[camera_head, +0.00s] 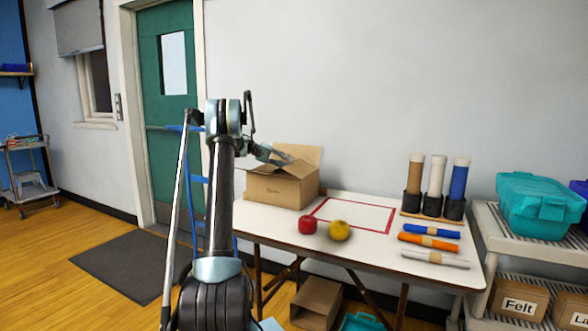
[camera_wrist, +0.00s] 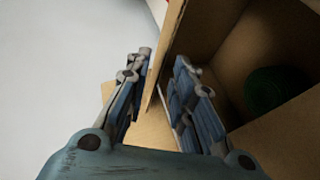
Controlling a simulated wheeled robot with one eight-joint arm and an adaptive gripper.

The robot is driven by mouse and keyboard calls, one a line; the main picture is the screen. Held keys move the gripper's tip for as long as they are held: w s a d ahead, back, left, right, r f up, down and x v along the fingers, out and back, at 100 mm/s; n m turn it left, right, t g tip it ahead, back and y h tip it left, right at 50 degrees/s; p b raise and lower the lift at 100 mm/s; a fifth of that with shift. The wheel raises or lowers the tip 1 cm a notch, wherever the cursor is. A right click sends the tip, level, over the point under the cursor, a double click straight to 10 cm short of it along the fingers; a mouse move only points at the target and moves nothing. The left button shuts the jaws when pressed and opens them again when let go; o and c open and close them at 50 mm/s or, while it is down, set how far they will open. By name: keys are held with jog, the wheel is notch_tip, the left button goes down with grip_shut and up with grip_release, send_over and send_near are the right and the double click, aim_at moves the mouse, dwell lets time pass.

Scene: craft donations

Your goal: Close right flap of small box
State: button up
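The small cardboard box (camera_head: 275,190) stands on the table's left end, with a raised flap (camera_head: 302,152) at its back. My gripper (camera_head: 270,154) is at the box's top left in the head view, partly hidden by my arm. In the wrist view my gripper (camera_wrist: 164,78) has its two fingers apart. A thin upright cardboard panel (camera_wrist: 164,50) of the box lies between the fingers, seen nearly edge on. I cannot tell whether either finger touches it, or which flap it is. The open box interior (camera_wrist: 225,35) is to the right and holds a dark green round thing (camera_wrist: 266,88).
Rolls (camera_head: 428,241) and upright tubes (camera_head: 436,178) occupy the table's right side. A red-outlined area (camera_head: 355,213) beside the box is clear.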

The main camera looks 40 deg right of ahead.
jog(key=shift+v, duration=2.25)
jog(key=shift+f, duration=0.1)
